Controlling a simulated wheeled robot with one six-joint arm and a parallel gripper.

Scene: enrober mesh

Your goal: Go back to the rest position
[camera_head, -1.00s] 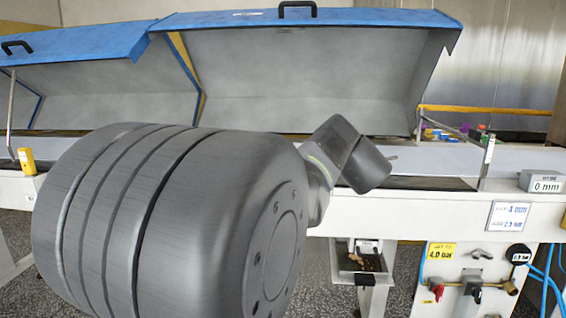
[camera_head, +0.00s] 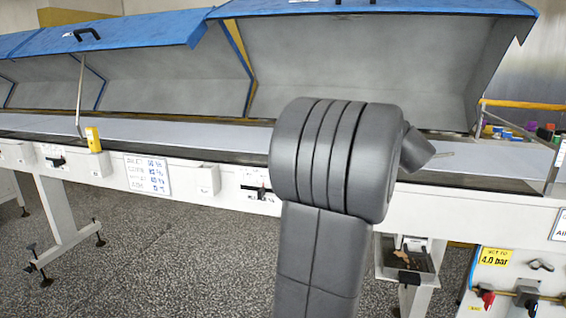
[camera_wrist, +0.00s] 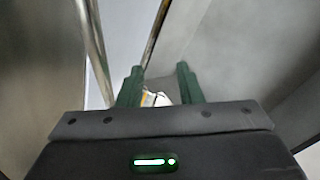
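My gripper (camera_wrist: 160,74) shows in the wrist view with its two green fingers apart. Nothing is seen held between them. A small white and yellow thing shows beyond the gap, too blurred to name. In the head view my arm stands upright in front of the enrober line (camera_head: 225,180) and its folded links hide part of the belt and of the raised cover. The gripper itself is mostly hidden behind my arm there; only a thin tip shows at its right.
Blue-topped covers (camera_head: 370,8) stand open above the long grey belt (camera_head: 170,132). A yellow block (camera_head: 93,140) sits on the front edge. A small tray (camera_head: 410,258) hangs below the line. A valve panel (camera_head: 510,285) is at right. Speckled floor (camera_head: 150,250) is clear at left.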

